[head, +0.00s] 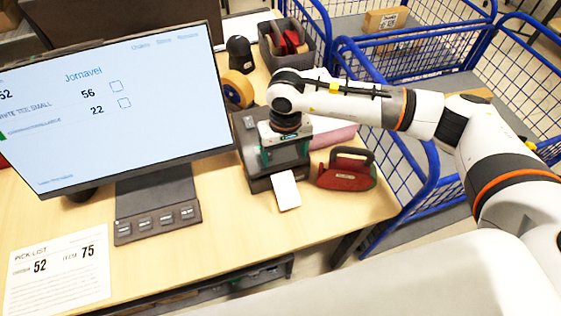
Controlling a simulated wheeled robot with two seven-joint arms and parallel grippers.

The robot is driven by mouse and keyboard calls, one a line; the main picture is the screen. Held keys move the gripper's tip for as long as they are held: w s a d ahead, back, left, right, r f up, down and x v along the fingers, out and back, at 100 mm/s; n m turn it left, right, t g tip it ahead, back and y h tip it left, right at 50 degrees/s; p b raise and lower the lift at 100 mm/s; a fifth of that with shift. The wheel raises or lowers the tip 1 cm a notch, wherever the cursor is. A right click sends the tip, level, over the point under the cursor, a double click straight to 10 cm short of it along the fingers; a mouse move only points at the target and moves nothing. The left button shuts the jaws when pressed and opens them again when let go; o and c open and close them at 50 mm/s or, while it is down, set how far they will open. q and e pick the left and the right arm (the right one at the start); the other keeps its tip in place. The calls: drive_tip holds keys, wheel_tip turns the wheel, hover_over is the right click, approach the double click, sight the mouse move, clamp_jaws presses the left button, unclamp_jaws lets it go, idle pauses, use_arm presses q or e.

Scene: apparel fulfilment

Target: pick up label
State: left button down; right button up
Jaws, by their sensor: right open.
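A white label (286,190) sticks out of the front of the dark label printer (256,180) on the wooden table. My right gripper (285,158) is above the printer, pointing down, just behind the label. It is open, and no object shows between its fingers. Its fingertips are partly lost against the dark printer, so I cannot tell whether they touch it. My left gripper is not in the head view.
A red tape dispenser (345,170) stands right of the label. A monitor (110,100), a button panel (158,222) and a pick list sheet (58,272) are on the left. Blue wire carts (420,70) stand beyond the table's right edge. A grey bin (296,62) is behind.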

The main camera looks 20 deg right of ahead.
sight(284, 184)
drive_tip(key=s+f, duration=0.1)
drive_tip(key=f+p, duration=0.1)
drive_tip(key=f, duration=0.1)
drive_tip(key=shift+s+f+p, duration=0.15)
drive_tip(key=shift+s+p, duration=0.15)
drive_tip(key=shift+s, duration=0.1)
drive_tip(key=shift+w+f, duration=0.2)
drive_tip(key=shift+f, duration=0.95)
drive_tip(key=shift+w+f+p, duration=0.15)
drive_tip(key=shift+f+p, duration=0.15)
drive_tip(key=shift+a+f+p, duration=0.1)
drive_tip(key=shift+f+p, duration=0.25)
drive_tip(key=f, duration=0.1)
drive_tip(key=f+p, duration=0.1)
drive_tip(key=f, duration=0.1)
drive_tip(key=shift+s+a+f+p, duration=0.15)
drive_tip(key=shift+s+f+p, duration=0.05)
drive_tip(key=shift+s+p, duration=0.1)
drive_tip(key=shift+w+f, duration=0.15)
drive_tip(key=shift+f, duration=0.35)
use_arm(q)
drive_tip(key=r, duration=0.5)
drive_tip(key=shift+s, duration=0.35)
use_arm(e)
drive_tip(key=c, duration=0.7)
drive_tip(key=shift+c, duration=0.2)
